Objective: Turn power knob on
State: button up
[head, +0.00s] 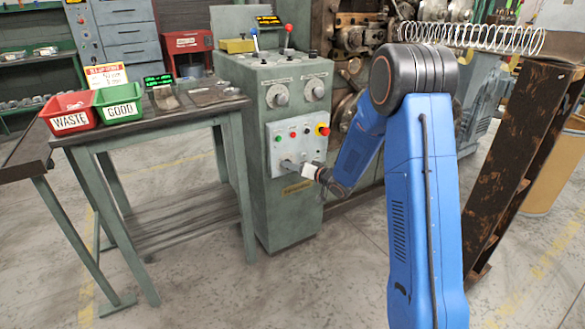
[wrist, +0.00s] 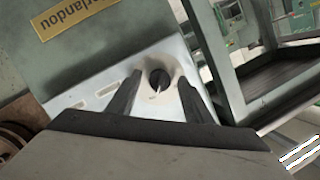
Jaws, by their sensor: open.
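The power knob (wrist: 159,79) is a small black round knob with a white pointer line, set on a pale panel in the wrist view. My gripper (wrist: 160,84) is open, with one dark finger on each side of the knob. A narrow gap seems to show on both sides; whether the fingertips touch the panel I cannot tell.
Colored buttons and a red emergency stop (head: 323,129) sit above my gripper. A yellow nameplate (head: 297,188) is below it. A table with a red bin (head: 70,112) and a green bin (head: 119,102) stands left. A rusty beam (head: 510,165) is at right.

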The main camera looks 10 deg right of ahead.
jog(key=v, duration=1.7)
jog(key=shift+d, duration=0.1)
jog(key=s+d+r+g+h, duration=0.1)
jog(key=s+d+r+h, duration=0.2)
jog(key=s+r+h, duration=0.25)
jog(key=s+d+r+g+h, duration=0.25)
jog(key=s+r+h, duration=0.2)
jog(key=s, duration=0.25)
jog(key=s+a+g+y, duration=0.1)
jog(key=s+a+g, duration=0.1)
jog(key=s, duration=1.2)
jog(key=s+a+g+y, duration=0.1)
jog(key=s+a+g, duration=0.2)
jog(key=s, duration=1.2)
jog(key=a, duration=0.2)
jog(key=shift+a+n, duration=0.3)
jog(key=shift+n, duration=0.1)
